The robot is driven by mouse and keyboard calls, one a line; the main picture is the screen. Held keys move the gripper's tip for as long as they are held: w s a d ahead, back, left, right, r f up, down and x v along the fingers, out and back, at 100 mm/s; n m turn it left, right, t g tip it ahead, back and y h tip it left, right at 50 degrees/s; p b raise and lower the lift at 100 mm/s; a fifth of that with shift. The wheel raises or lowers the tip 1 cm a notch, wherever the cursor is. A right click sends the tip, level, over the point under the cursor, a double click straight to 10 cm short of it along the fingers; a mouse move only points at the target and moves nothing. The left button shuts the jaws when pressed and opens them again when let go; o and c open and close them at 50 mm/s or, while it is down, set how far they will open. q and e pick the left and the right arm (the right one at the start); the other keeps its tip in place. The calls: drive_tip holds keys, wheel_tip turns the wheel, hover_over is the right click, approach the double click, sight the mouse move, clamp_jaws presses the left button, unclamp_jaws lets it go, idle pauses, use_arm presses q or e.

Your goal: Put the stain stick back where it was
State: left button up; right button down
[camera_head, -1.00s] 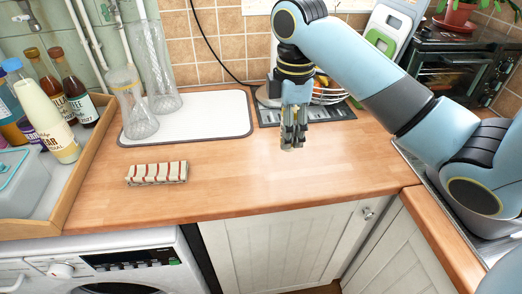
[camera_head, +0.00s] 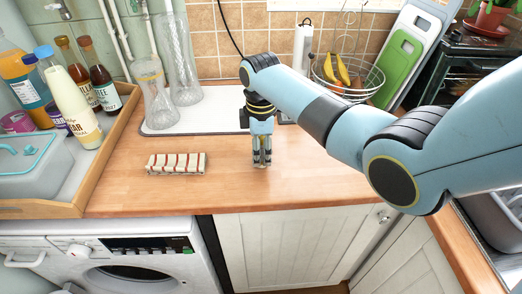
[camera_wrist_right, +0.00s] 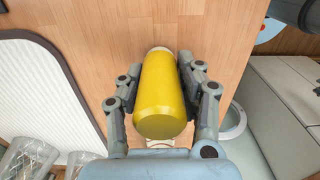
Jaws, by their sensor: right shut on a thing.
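My right gripper (camera_head: 262,162) points down over the front middle of the wooden worktop (camera_head: 215,188). In the right wrist view it is shut on a yellow cylinder with a pale far end, which I take for the stain stick (camera_wrist_right: 161,100). The stick lies lengthwise between the two fingers, its pale end toward the worktop. Whether that end touches the wood I cannot tell. In the head view the fingers mostly hide the stick. My left gripper is not in view.
A white striped item with red bands (camera_head: 176,164) lies left of the gripper. Behind are a white mat (camera_head: 215,122) and glass vases (camera_head: 157,98). A wooden tray (camera_head: 100,172) with bottles stands at left, a wire fruit basket (camera_head: 350,84) at back right. Worktop around the gripper is clear.

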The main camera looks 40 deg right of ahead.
drive_tip(key=shift+f, duration=0.15)
drive_tip(key=shift+f, duration=0.1)
drive_tip(key=c, duration=0.9)
unclamp_jaws()
drive_tip(key=shift+o, duration=0.2)
wheel_tip(320, 180, up, 12)
drive_tip(key=shift+r, duration=0.1)
